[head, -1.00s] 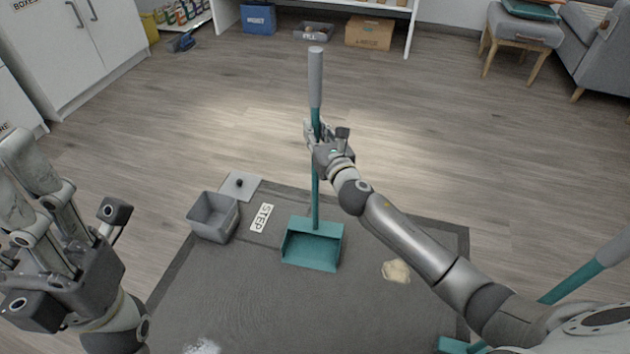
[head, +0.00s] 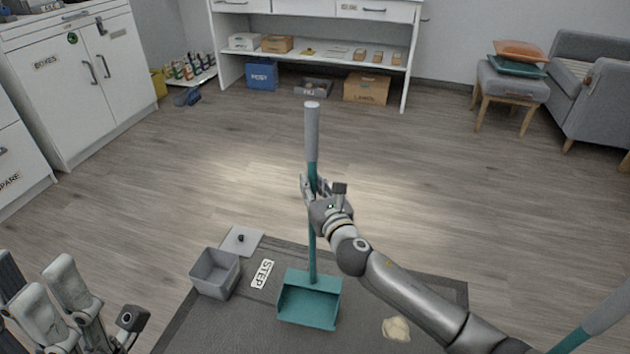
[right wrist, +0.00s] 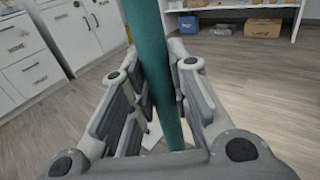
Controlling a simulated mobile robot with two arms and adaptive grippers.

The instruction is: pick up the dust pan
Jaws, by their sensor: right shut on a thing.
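The dust pan (head: 309,302) is teal, with a long upright handle that is teal below and grey at the top. Its pan is at the dark mat, and I cannot tell whether it touches it. My right gripper (head: 312,188) is shut on the handle at about mid-height. In the right wrist view the teal handle (right wrist: 158,70) runs between the fingers of the right gripper (right wrist: 165,95). My left gripper (head: 40,300) is at the lower left, away from the dust pan, with its fingers apart and nothing seen between them.
A grey bin (head: 215,273) and a lid (head: 241,241) are left of the pan, near a STEP label (head: 262,274). A beige pile (head: 396,328) lies right of it. Another teal-and-grey handle (head: 600,316) shows at lower right. The wood floor (head: 430,180) beyond is clear.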

